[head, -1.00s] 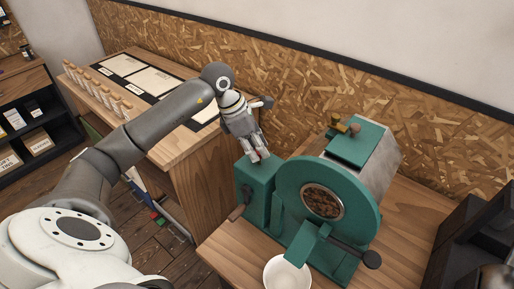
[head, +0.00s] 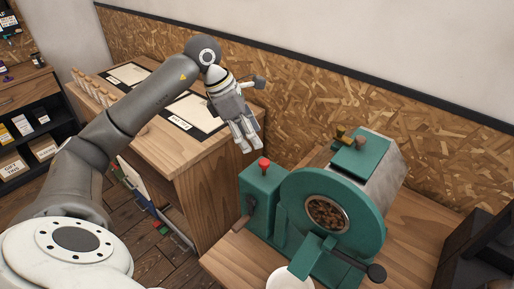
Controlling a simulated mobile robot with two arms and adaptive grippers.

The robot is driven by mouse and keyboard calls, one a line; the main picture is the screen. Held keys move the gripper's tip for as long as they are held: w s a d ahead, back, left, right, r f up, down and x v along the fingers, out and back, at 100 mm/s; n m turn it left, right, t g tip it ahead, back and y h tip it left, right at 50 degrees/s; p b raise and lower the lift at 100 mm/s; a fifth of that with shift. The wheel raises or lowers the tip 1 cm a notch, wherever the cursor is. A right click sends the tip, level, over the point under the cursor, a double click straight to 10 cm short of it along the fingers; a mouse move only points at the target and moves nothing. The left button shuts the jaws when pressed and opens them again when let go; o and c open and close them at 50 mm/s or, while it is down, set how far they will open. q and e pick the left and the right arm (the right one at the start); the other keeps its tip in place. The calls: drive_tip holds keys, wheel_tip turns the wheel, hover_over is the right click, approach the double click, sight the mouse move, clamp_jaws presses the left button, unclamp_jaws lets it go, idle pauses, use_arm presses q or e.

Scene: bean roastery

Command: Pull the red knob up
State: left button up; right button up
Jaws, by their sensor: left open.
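The red knob (head: 264,163) stands on top of the green box (head: 262,185) at the left of the green roasting machine (head: 335,215). It is in plain view, with a short stem under it. My left gripper (head: 246,146) is open and empty, above and to the left of the knob in the picture, apart from it. Its fingers point down. My right gripper is not in view.
A white bowl (head: 290,278) sits under the machine's chute at the front. A dark-knobbed handle (head: 376,272) sticks out at the machine's front right. A wooden counter with sheets and small vials (head: 90,88) stands at the left.

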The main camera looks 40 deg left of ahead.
use_arm(q)
drive_tip(key=shift+v, duration=1.65)
